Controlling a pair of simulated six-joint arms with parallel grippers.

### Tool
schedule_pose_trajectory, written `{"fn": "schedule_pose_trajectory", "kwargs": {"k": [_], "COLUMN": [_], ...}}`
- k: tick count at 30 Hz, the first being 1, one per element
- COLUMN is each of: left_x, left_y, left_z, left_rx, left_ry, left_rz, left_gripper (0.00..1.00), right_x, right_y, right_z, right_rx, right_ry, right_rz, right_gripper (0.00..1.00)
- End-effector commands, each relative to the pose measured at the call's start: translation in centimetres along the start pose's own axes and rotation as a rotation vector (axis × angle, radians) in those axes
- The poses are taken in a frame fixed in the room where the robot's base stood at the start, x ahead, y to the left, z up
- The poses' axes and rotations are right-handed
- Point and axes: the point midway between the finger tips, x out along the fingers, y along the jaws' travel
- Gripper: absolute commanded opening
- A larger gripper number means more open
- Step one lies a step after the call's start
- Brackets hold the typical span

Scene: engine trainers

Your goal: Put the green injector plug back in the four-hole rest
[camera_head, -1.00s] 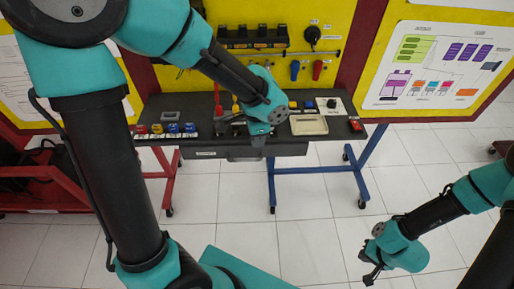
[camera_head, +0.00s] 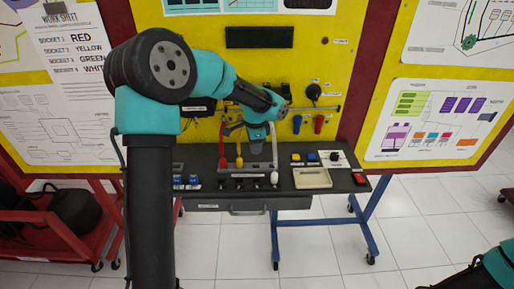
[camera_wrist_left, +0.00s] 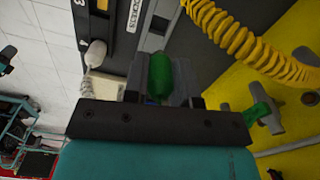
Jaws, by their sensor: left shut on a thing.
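My left gripper (camera_head: 257,148) is over the back of the bench, close to the yellow panel. In the left wrist view it is shut on the green injector plug (camera_wrist_left: 158,76), which sits between the two grey fingers. The plug cannot be made out in the head view. Below the gripper is the dark four-hole rest (camera_head: 246,184) near the bench's front edge. The white plug (camera_wrist_left: 95,54) also shows beside the number 4. My right gripper is not clearly in view.
A yellow coiled hose (camera_wrist_left: 222,28) runs close to the gripper. A beige tray (camera_head: 312,178) lies on the bench to the right. Blue blocks (camera_head: 186,182) sit to the left. Blue and red handles (camera_head: 319,123) hang on the panel.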

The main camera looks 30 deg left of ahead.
Motion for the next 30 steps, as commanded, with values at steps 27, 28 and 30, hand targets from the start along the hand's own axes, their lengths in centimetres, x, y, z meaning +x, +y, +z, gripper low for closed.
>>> {"fn": "schedule_pose_trajectory", "kwargs": {"k": [27, 28, 30], "left_x": [5.0, 5.2, 5.4], "left_y": [0.0, 0.0, 0.0], "left_z": [0.0, 0.0, 0.0], "left_rx": [0.001, 0.001, 0.0], "left_ry": [-0.001, -0.001, -0.001], "left_rz": [0.0, 0.0, 0.0], "left_gripper": [0.03, 0.03, 0.03], "right_x": [0.0, 0.0, 0.0], "right_y": [0.0, 0.0, 0.0], "right_z": [0.0, 0.0, 0.0], "right_rx": [0.0, 0.0, 0.0], "right_ry": [0.0, 0.0, 0.0], "right_rz": [0.0, 0.0, 0.0], "right_gripper": [0.0, 0.0, 0.0]}}
